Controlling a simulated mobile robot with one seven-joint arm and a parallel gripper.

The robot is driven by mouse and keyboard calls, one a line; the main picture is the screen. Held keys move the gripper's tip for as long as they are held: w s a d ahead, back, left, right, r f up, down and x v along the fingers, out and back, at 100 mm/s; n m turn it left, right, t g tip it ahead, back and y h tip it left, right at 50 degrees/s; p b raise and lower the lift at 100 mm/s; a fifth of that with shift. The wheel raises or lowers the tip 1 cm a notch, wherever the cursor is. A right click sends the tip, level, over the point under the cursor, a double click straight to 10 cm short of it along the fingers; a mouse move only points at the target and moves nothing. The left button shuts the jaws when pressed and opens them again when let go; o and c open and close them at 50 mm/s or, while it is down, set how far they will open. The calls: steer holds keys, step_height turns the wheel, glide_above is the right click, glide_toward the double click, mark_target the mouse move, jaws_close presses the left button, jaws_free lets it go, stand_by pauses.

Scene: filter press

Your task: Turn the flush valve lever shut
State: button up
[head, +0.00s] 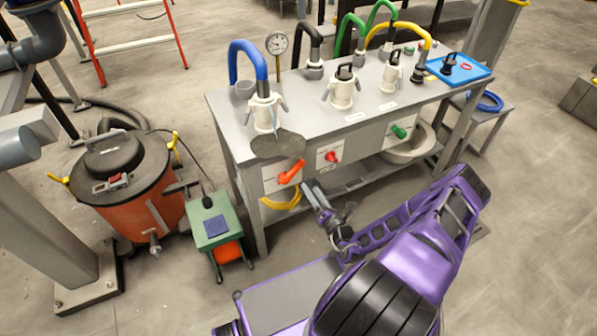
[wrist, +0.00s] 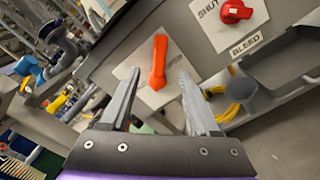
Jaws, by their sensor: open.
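An orange lever (head: 291,173) is on the left front panel of the grey bench, set diagonally with one end up to the right. In the wrist view the lever (wrist: 158,63) stands in front of a pale plate whose wording I cannot read. My gripper (head: 307,185) is just in front of that panel, below and right of the lever. In the wrist view my gripper (wrist: 160,82) is open and empty. Its two fingers point at the panel, with the lever seen between and beyond the tips. I cannot tell the exact gap.
A red knob (head: 332,157) with SHUT and BLEED labels and a green lever (head: 399,132) are farther right. A yellow hose (head: 281,201) hangs below the lever. A dark round plate (head: 278,146) overhangs above it. A green cart (head: 210,228) and orange drum (head: 128,212) stand left.

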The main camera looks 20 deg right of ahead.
mark_target(298, 170)
steer(key=w+b, duration=0.1)
steer(key=w, duration=0.9)
steer(key=shift+w+a, duration=0.1)
steer(key=shift+a, duration=0.1)
jaws_close()
stand_by(1.0)
